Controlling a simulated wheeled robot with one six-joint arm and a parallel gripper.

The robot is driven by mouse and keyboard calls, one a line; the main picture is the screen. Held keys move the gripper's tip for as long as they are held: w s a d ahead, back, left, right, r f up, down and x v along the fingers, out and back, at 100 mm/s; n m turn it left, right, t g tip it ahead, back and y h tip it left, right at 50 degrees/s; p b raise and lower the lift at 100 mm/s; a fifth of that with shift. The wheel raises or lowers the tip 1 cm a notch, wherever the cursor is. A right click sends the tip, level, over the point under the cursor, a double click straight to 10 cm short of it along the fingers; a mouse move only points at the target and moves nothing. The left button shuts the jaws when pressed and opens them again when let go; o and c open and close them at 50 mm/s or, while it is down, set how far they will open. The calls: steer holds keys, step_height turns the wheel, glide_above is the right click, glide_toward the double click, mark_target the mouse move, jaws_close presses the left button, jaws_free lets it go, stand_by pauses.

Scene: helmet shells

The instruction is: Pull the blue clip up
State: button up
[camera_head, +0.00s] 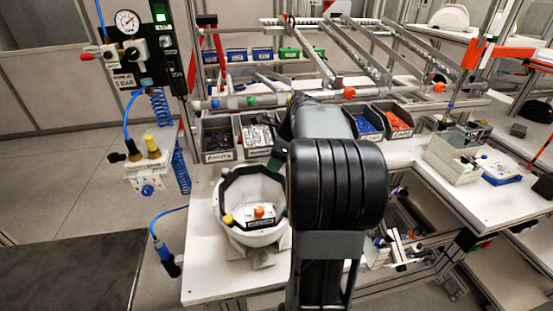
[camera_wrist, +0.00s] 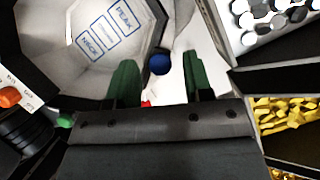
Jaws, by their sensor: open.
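The blue clip (camera_wrist: 159,64) shows as a round blue knob at the rim of the white helmet shell (camera_wrist: 92,75) in the wrist view. My gripper (camera_wrist: 158,73) is open, with one green finger on each side of the clip in the picture. I cannot tell whether the fingers touch it or how far above it they are. In the head view the helmet shell (camera_head: 262,239) lies open side up on the white table, with a yellow clip (camera_head: 227,219) at its left rim. My arm hides the blue clip there.
A red part (camera_wrist: 147,103) and a green clip (camera_wrist: 65,121) show near my gripper. Parts bins (camera_head: 218,156) line the table's back edge. A blue hose (camera_head: 167,218) hangs left.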

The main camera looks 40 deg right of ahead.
steer(key=shift+c, duration=0.3)
jaws_close()
stand_by(0.3)
